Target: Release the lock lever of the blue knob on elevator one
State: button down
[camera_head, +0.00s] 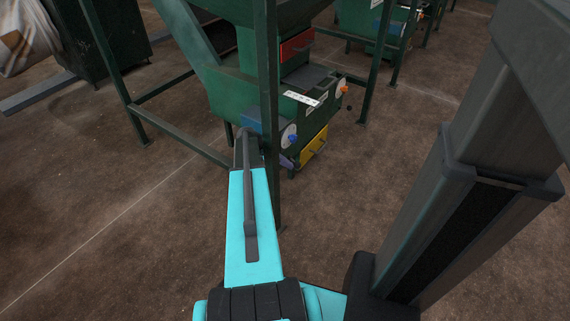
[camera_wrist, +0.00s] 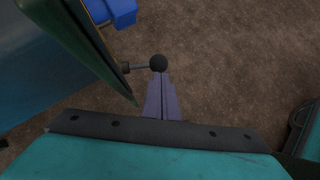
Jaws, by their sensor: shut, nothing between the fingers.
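The blue knob (camera_head: 292,138) sits on a pale round disc on the front of the green machine in the head view. Part of a blue block-like shape, probably this knob, shows at the top of the wrist view (camera_wrist: 112,10). The lock lever, a thin rod with a black ball end (camera_wrist: 158,63), sticks out from the green panel edge in the wrist view. My gripper (camera_wrist: 161,84) has its purple-grey fingers shut and empty, tips right at the ball. I cannot tell whether they touch it. In the head view the lever cannot be made out.
An orange knob (camera_head: 343,89) is further right on the green machine (camera_head: 232,95). A red box (camera_head: 297,45) and a yellow box (camera_head: 314,147) are on it too. A green frame post (camera_head: 270,85) stands close beside my arm. Brown floor (camera_head: 100,225) is open at left.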

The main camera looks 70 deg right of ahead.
jog(key=shift+s, duration=0.1)
jog(key=shift+r, duration=0.1)
jog(key=w+a+f+p+v, duration=0.1)
jog(key=p+v, duration=0.4)
jog(key=v, duration=0.8)
jog(key=shift+a+f+p, duration=0.3)
jog(key=shift+a+f, duration=0.1)
jog(key=shift+a, duration=0.1)
jog(key=shift+w, duration=0.15)
